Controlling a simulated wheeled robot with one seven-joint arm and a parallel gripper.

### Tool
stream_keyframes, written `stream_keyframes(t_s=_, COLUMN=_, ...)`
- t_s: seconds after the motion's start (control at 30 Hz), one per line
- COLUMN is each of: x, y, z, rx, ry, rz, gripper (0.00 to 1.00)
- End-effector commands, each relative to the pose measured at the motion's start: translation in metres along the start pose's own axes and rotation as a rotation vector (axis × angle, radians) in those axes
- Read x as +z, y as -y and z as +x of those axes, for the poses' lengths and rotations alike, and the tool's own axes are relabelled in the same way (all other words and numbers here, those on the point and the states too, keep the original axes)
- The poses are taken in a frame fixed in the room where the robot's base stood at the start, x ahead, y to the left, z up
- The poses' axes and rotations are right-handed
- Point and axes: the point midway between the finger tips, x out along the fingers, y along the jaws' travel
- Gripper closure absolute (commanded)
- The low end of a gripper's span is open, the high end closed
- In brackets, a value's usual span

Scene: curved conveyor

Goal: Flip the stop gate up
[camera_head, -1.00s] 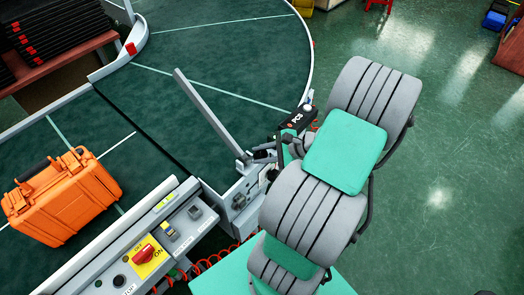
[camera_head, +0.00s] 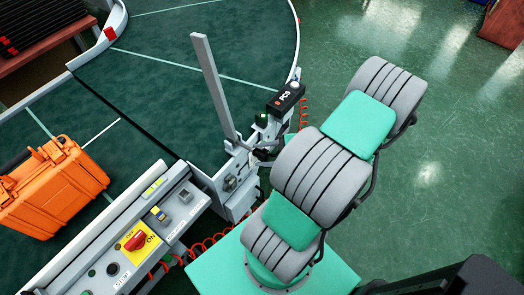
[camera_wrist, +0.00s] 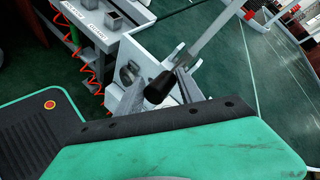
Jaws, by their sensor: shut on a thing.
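The stop gate (camera_head: 212,85) is a long light grey bar at the conveyor's outer side. It slants upward from its pivot over the dark green belt in the head view. In the wrist view the bar (camera_wrist: 213,32) runs to the upper right, and its short black handle end (camera_wrist: 159,87) points towards me. My gripper (camera_wrist: 160,82) is shut on the black handle, one grey finger on each side. In the head view my gripper (camera_head: 264,152) is small and partly hidden beside the pivot.
An orange case (camera_head: 52,187) lies on the belt at the left. A control box (camera_head: 150,235) with a red switch runs along the near side. A black PCS unit (camera_head: 286,98) stands close behind the gate pivot. Red coiled hoses hang below. Open floor lies right.

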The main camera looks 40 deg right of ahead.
Motion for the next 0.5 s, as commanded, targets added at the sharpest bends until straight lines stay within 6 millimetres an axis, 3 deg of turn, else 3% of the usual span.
stream_keyframes(t_s=0.03, x=-0.0016, y=-0.0095, z=0.0039, rx=0.015, ry=0.003, rz=0.018, gripper=1.00)
stream_keyframes(t_s=0.5, x=-0.0022, y=-0.0136, z=0.0064, rx=0.017, ry=0.008, rz=0.024, gripper=1.00)
